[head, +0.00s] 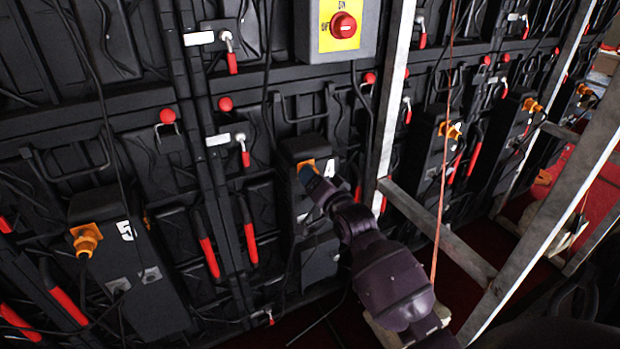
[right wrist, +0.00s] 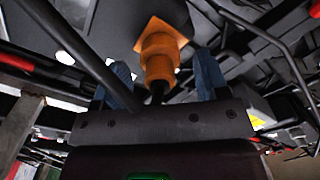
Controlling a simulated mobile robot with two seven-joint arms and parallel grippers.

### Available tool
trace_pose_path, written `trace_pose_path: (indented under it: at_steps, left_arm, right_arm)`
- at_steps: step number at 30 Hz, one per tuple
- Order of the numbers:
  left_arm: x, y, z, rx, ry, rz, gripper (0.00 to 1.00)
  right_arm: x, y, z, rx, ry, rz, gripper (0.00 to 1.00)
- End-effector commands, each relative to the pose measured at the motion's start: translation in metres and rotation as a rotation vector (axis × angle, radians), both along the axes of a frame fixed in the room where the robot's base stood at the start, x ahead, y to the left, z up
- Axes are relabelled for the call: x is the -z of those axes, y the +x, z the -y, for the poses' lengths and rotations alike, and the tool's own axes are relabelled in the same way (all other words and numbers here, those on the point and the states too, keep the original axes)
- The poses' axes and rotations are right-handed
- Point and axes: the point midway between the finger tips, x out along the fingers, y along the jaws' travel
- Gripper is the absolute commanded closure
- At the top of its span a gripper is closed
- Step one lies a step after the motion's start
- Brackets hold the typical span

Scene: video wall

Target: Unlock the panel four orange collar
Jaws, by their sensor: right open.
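The black panel box marked 4 (head: 305,150) stands in the middle of the head view. Its orange collar (head: 303,164) shows only in part there, behind my right gripper (head: 308,174). In the right wrist view the orange collar (right wrist: 158,58) sits on a square orange flange, with a black cable end below it. My right gripper's two blue fingers (right wrist: 165,80) stand open, one on each side of the collar, with gaps visible. I cannot tell how deep the collar lies between them. My left gripper is not in view.
Panel box 5 (head: 125,262) with its own orange connector (head: 86,240) stands to the left. Metal frame posts (head: 545,225) and an orange cord (head: 440,190) are right of my arm. Loose black cables hang around.

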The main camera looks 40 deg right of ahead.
Motion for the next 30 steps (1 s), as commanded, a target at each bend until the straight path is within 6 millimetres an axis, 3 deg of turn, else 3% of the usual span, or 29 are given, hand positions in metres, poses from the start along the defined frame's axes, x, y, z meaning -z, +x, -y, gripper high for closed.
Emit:
trace_pose_path:
  at_steps: [6,17,27,30]
  left_arm:
    - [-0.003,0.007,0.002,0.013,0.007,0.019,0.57]
    - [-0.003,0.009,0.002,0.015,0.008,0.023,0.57]
    - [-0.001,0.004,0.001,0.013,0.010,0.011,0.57]
    - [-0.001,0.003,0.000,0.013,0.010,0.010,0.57]
  right_arm:
    - [0.002,0.016,0.004,0.000,0.000,-0.003,0.32]
    - [0.000,0.020,0.005,0.000,-0.001,0.000,0.32]
    - [0.000,0.019,0.005,0.000,0.000,0.000,0.82]
    - [0.000,0.019,0.005,0.000,-0.002,0.000,0.82]
